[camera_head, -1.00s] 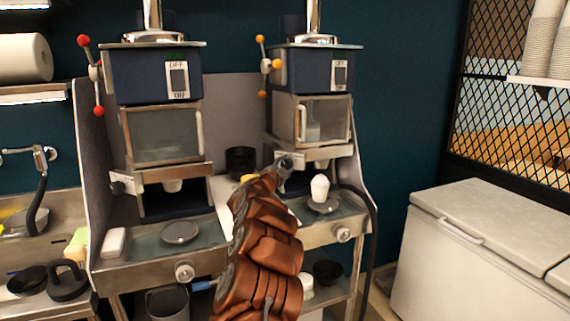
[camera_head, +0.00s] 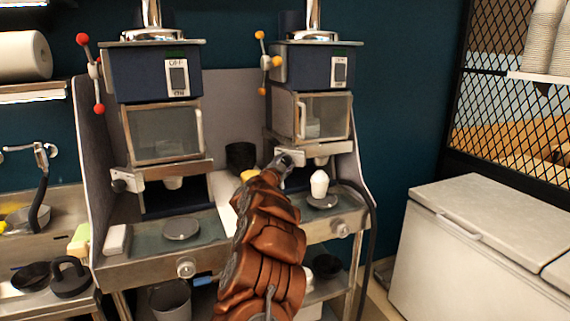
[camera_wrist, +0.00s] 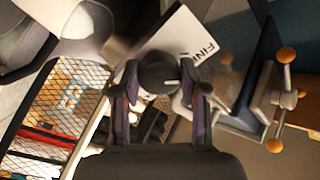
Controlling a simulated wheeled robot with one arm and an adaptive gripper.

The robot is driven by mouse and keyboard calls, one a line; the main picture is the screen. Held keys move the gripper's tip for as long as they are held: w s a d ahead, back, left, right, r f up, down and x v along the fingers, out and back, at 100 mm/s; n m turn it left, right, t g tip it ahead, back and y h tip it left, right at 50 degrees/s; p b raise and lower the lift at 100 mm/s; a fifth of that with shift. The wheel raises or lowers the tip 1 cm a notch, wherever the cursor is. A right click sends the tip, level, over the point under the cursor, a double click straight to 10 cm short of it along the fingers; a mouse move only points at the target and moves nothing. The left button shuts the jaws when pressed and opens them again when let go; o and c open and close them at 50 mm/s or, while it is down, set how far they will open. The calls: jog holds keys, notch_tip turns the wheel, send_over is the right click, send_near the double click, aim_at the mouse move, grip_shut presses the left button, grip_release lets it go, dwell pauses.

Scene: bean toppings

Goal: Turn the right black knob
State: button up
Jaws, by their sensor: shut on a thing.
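The right black knob (camera_wrist: 158,70) shows in the wrist view as a dark round piece between my two fingertips. It sits at the lower left of the right machine (camera_head: 311,70), below its clear window box. In the head view my gripper (camera_head: 283,163) covers the knob there. My gripper is shut on the knob, a finger on each side in the wrist view (camera_wrist: 160,88). How far the knob is turned cannot be told.
A matching machine (camera_head: 160,75) with its own black knob (camera_head: 119,186) stands to the left. A white cup-like thing (camera_head: 319,184) stands right of my gripper on the right machine. A white chest (camera_head: 480,235) fills the lower right.

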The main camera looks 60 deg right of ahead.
jog(key=o, duration=1.1)
jog(key=shift+o, duration=0.2)
jog(key=shift+a, duration=0.1)
jog(key=v, duration=1.2)
jog(key=shift+w, duration=0.1)
